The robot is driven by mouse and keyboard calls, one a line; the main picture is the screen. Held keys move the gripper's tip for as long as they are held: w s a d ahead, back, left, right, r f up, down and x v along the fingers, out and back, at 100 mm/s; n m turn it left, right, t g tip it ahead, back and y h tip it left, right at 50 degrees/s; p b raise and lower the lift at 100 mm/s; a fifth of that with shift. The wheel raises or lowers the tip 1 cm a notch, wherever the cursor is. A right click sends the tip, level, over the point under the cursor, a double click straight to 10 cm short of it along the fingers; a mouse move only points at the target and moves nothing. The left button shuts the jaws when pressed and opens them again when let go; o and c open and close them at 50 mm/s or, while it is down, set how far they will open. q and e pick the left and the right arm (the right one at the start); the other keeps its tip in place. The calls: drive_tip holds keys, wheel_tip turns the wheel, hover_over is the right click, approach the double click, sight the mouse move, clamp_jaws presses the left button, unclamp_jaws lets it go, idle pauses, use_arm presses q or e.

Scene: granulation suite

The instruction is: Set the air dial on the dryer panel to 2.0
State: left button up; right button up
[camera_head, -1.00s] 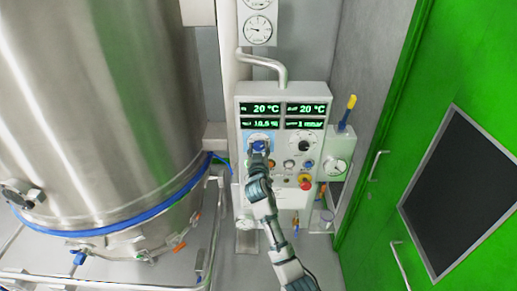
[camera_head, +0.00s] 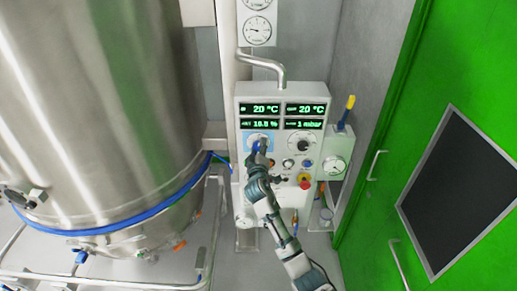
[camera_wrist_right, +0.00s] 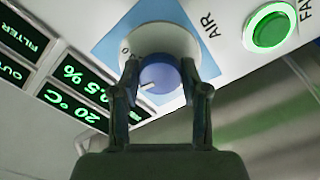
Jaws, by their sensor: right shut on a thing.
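The dryer panel (camera_head: 273,108) is a pale box with green displays, in the middle of the head view. The air dial (camera_wrist_right: 160,76) is a blue knob on a white disc over a light blue patch marked AIR in the right wrist view. A white pointer mark shows on the knob; the scale is mostly hidden and its reading cannot be made out. In the head view the dial (camera_head: 257,146) is partly covered by my right gripper. My right gripper (camera_wrist_right: 160,72) is shut on the dial, one finger on each side. My left gripper is in neither view.
A second, black dial (camera_head: 303,145) sits right of the air dial. A red stop button (camera_head: 304,182) is lower right on the panel. A green lit button (camera_wrist_right: 269,27) is near AIR. A steel vessel (camera_head: 100,110) stands left, a green door (camera_head: 450,70) right.

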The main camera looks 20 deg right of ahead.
drive_tip(key=shift+f+n, duration=0.1)
drive_tip(key=shift+n, duration=0.6)
drive_tip(key=shift+a+n, duration=0.1)
drive_tip(key=shift+n, duration=0.2)
drive_tip(key=shift+f, duration=0.1)
drive_tip(key=o, duration=1.1)
drive_tip(key=shift+o, duration=0.2)
drive_tip(key=shift+a, duration=0.1)
drive_tip(key=v, duration=1.1)
drive_tip(key=shift+s, duration=0.35)
drive_tip(key=shift+a, duration=0.15)
